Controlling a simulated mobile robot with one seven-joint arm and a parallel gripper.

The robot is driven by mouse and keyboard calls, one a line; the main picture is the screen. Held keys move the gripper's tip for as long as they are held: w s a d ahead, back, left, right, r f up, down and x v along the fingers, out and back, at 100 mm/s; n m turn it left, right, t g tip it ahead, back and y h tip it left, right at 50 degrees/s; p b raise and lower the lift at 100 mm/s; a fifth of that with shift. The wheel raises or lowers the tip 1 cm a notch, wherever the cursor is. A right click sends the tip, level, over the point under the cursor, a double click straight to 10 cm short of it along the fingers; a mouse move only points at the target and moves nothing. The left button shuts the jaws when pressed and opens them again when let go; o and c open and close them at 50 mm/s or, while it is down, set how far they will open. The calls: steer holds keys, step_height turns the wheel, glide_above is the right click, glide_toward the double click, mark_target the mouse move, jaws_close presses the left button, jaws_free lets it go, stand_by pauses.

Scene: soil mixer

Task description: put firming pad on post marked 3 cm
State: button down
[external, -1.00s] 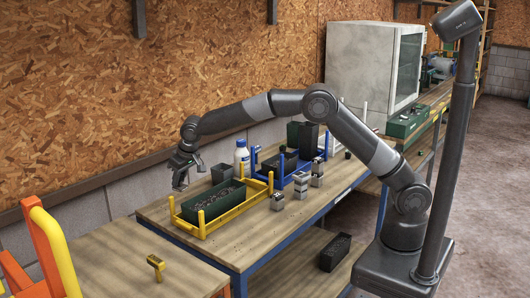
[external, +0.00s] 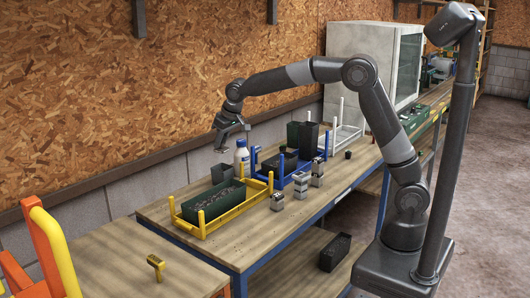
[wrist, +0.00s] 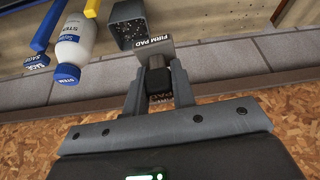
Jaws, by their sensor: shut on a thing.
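My gripper (external: 224,142) is raised over the back of the bench, near the wall, to the left of and above the white bottle. In the wrist view my gripper (wrist: 160,82) is shut on the firming pad (wrist: 154,47), a grey block lettered "FIRM PAD" with a dark stem between the fingers. Small grey metal blocks (external: 301,187) stand along the bench's front side. Upright posts rise from the yellow rack (external: 222,214), the blue rack (external: 279,180) and the white rack (external: 345,138). I cannot read a 3 cm mark on any post.
The yellow rack holds a dark green tray (external: 214,200) of dark material. A white bottle with a blue cap (external: 242,157) stands behind the racks. A dark square container (external: 308,139) is in the blue rack. A yellow tool (external: 156,264) lies on the nearer table.

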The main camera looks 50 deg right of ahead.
steer(key=s+d+r, duration=0.3)
steer(key=s+d, duration=0.4)
steer(key=d, duration=0.1)
steer(key=s+d+r, duration=0.3)
steer(key=s+d, duration=0.5)
steer(key=d, duration=0.1)
steer(key=s+d+f+m, duration=0.1)
steer(key=s+d, duration=0.3)
steer(key=s, duration=0.3)
steer(key=s+d+f, duration=0.2)
steer(key=s+d, duration=0.2)
steer(key=s, duration=0.4)
glide_toward(297, 173)
steer(key=shift+w+a+f+h, duration=0.1)
steer(key=shift+w+a+h, duration=0.1)
steer(key=shift+w, duration=0.25)
steer(key=shift+w+a+f+h, duration=0.1)
steer(key=shift+w+a+f, duration=0.05)
steer(key=shift+w, duration=0.3)
steer(key=shift+f, duration=2)
steer(key=c, duration=1.2)
jaws_free()
steer(key=shift+f, duration=0.15)
